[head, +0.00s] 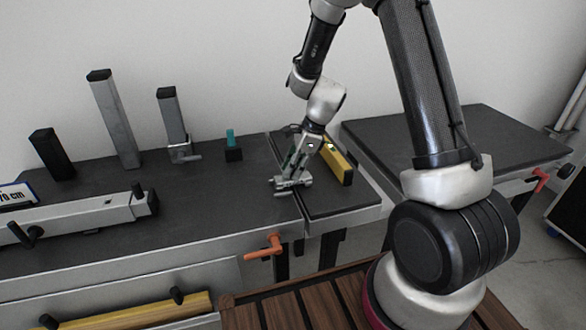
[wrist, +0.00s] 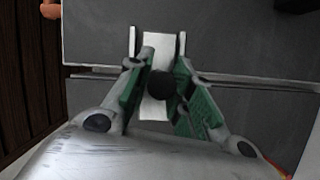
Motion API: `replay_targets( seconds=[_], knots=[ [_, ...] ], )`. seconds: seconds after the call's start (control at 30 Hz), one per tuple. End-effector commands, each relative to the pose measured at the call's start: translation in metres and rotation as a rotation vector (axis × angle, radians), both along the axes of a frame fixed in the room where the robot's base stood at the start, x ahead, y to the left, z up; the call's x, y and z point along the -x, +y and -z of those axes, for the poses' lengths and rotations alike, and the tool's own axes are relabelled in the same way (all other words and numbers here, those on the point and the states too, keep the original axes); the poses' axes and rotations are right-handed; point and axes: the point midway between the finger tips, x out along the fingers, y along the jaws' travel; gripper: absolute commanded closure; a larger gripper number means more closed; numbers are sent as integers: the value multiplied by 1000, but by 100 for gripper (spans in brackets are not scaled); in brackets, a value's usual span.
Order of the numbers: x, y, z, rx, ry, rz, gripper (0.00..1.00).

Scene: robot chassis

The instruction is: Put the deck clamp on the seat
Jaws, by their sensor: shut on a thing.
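My gripper (head: 294,170) is shut on a pale grey metal piece with a dark round knob, which I take to be the deck clamp (head: 290,184). In the wrist view, the gripper's green-padded fingers (wrist: 163,66) stand on either side of the knob, and the clamp's pale bar (wrist: 155,110) runs between them. The clamp is low over the dark bench top, by the seam between two sections. I cannot tell whether it touches the top. No part is clearly marked as the seat, so I cannot single it out.
A yellow bar (head: 336,165) lies just right of my gripper. A teal-topped black block (head: 233,148), a short post (head: 172,118), a tall post (head: 115,120) and a black block (head: 52,155) stand to the left. An orange handle (head: 265,247) juts from the front edge.

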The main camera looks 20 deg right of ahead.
Motion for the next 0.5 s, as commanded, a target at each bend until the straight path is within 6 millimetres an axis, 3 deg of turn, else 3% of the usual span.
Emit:
replay_targets(
  seconds=[0.33,0.37,0.47,0.5],
  knots=[
    [-1,0,4,1,-3,-1,100],
    [0,0,5,1,-3,-1,76],
    [0,0,4,1,-3,-1,57],
    [0,0,4,1,-3,-1,56]
  ],
)
